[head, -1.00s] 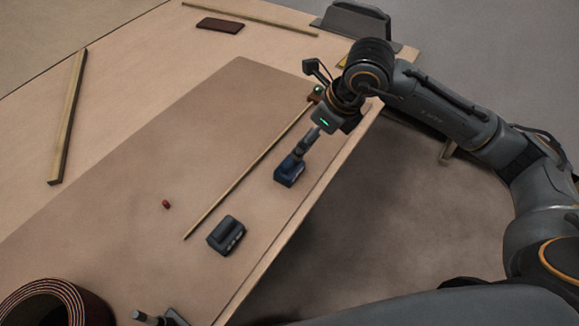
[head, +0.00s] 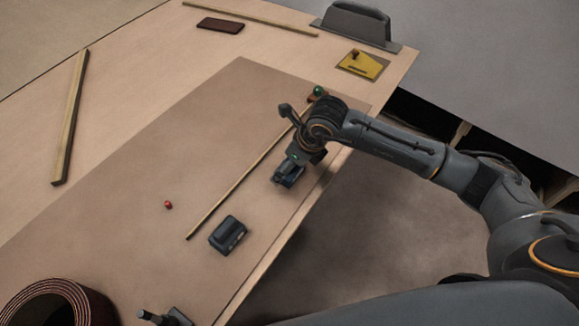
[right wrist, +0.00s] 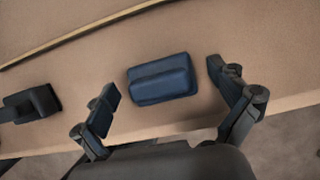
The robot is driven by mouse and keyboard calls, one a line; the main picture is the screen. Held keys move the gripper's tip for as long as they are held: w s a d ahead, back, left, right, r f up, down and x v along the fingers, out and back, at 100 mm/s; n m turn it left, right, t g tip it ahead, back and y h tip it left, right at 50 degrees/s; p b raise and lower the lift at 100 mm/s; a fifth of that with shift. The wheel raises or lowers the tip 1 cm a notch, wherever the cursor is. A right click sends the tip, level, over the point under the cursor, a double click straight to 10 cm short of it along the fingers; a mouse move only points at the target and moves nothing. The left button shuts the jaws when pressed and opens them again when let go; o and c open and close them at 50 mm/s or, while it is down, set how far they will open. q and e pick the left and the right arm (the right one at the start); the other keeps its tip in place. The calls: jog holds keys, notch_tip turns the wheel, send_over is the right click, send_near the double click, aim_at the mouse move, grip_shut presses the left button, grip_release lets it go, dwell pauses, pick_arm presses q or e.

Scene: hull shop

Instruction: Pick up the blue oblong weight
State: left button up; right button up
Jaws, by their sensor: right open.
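The blue oblong weight (right wrist: 162,79) lies on the brown board, between and a little beyond the open fingers of my right gripper (right wrist: 164,88) in the right wrist view. The fingers stand apart at either side of it and do not appear to touch it. In the head view the weight (head: 287,181) is partly hidden under my right gripper (head: 287,174), which points down over it near the board's right edge.
A dark grey block (head: 228,235) lies nearby and also shows in the right wrist view (right wrist: 31,104). A thin wooden strip (head: 237,182) runs beside the weight. A small red piece (head: 168,205), a coiled roll (head: 50,304) and a yellow plate (head: 362,64) are farther off.

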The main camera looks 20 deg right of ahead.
jog(key=shift+c, duration=0.4)
jog(key=c, duration=1.8)
jog(key=shift+r, duration=0.1)
jog(key=shift+c, duration=0.2)
jog(key=shift+w+r, duration=0.1)
